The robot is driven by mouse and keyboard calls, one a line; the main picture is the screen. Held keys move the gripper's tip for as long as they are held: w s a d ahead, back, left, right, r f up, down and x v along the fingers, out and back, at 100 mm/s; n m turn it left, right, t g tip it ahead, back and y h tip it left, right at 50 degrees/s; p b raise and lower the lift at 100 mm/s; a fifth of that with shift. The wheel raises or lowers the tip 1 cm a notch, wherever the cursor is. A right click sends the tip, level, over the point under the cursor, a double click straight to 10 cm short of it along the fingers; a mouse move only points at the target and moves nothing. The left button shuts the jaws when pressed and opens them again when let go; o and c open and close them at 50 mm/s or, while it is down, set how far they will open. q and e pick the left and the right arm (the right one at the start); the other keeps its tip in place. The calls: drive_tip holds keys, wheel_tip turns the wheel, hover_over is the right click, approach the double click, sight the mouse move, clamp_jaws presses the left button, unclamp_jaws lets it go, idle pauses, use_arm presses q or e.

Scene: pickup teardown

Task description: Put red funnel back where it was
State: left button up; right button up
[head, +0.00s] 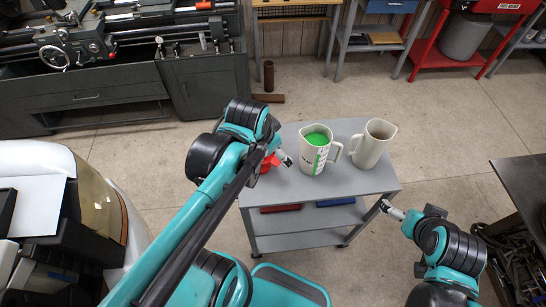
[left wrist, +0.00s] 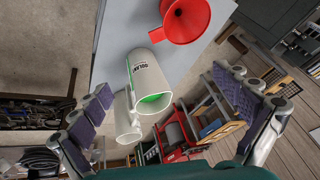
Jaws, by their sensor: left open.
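The red funnel (head: 266,164) is at the left end of the grey cart top (head: 345,184), partly hidden by my left arm in the head view. In the left wrist view the funnel (left wrist: 186,18) shows its wide mouth and dark centre hole, near the top edge. My left gripper (head: 284,158) is beside the funnel in the head view; its padded fingers are spread with nothing between them in the wrist view. A white jug with green contents (head: 315,148) stands right of it. My right gripper (head: 388,209) is beyond the cart's right edge; its jaw state is unclear.
A second, beige jug (head: 373,143) stands at the cart's back right. Red and blue items (head: 280,208) lie on the lower shelf. A dark table (head: 527,195) is at far right.

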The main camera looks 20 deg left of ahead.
use_arm(q)
drive_tip(key=s+d+n+t, duration=0.1)
drive_tip(key=n, duration=0.1)
drive_tip(key=s+d+n+t, duration=0.1)
drive_tip(key=s+n, duration=0.1)
drive_tip(key=shift+s+d+f, duration=0.1)
drive_tip(key=shift+d+f, duration=0.1)
drive_tip(key=shift+d, duration=0.05)
